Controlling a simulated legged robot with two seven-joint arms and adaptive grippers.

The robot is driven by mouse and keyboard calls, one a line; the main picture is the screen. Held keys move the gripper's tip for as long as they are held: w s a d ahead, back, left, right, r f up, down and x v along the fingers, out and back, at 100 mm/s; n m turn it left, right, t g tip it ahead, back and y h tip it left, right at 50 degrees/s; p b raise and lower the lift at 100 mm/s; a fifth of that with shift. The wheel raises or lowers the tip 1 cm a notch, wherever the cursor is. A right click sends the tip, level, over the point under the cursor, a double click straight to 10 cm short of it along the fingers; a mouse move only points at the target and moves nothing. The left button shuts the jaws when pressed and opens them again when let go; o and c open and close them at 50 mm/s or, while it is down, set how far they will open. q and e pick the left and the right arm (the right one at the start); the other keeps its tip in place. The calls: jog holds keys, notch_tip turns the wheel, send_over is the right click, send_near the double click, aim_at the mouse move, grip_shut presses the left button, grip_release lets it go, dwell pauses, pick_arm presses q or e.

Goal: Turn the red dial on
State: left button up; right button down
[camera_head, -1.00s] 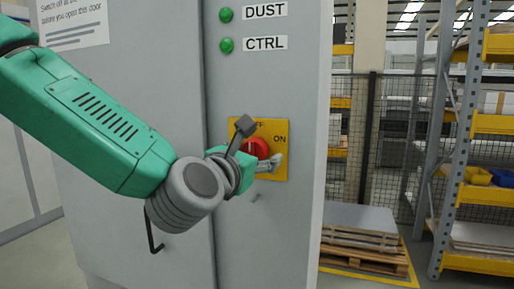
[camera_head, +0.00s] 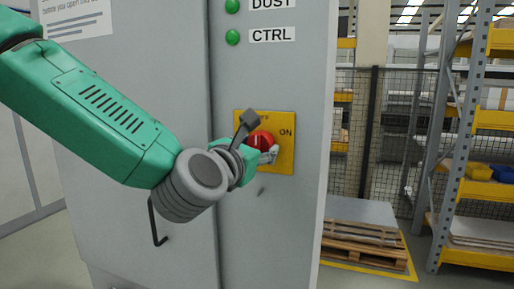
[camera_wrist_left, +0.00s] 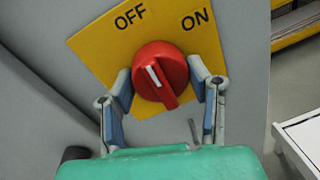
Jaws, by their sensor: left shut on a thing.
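The red dial (camera_head: 261,139) sits on a yellow plate (camera_head: 284,162) on the front of a grey cabinet. In the left wrist view the dial (camera_wrist_left: 160,72) has a raised ridge, and its white mark points up and left, towards the OFF label (camera_wrist_left: 130,15). The ON label (camera_wrist_left: 195,19) is at the upper right. My left gripper (camera_wrist_left: 161,80) has one finger on each side of the dial and is shut on it. In the head view the left gripper (camera_head: 262,148) partly covers the dial. My right gripper is not in view.
The grey cabinet (camera_head: 150,80) has green lamps labelled DUST and CTRL (camera_head: 233,37) above the plate, and a dark handle (camera_head: 154,222) below my arm. To the right are a wire fence, a pallet (camera_head: 365,246) and yellow-and-grey shelving (camera_head: 480,160).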

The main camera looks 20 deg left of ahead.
pick_arm(q)
jog(key=shift+r, duration=0.2)
jog(key=m, duration=0.3)
jog(key=shift+r+m, duration=0.15)
jog(key=shift+m, duration=0.25)
jog(key=m, duration=0.4)
jog(key=shift+y, duration=0.3)
jog(key=m, duration=0.5)
jog(key=shift+g+y, duration=0.3)
jog(key=m+p, duration=0.1)
jog(key=m, duration=0.2)
jog(key=shift+d, duration=0.1)
jog(key=shift+f+m, duration=0.2)
jog(key=shift+m, duration=0.3)
jog(key=shift+f, duration=0.1)
jog(key=shift+s+f, duration=0.1)
